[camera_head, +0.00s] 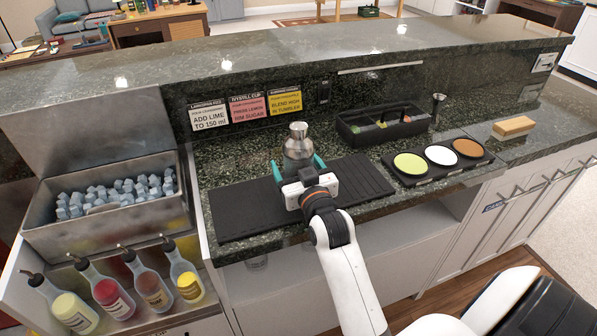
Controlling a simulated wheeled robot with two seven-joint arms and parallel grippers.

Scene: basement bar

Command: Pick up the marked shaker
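A silver metal shaker (298,141) stands upright on the counter at the back edge of a black ribbed bar mat. It is the only shaker in view, and I cannot make out a mark on it. My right gripper (297,166) reaches in from the bottom, low over the mat. Its two teal fingers are spread apart, one on each side of the shaker's lower body. The finger contact is too small to tell, but the fingers look open. The gripper body hides the shaker's base. My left gripper is not in view.
The black mat (245,207) lies under my gripper. A black garnish caddy (378,131) and a tray with three coloured discs (441,156) stand right. An ice bin (115,192) and several bottles (189,285) are left. The raised bar ledge (290,62) runs behind.

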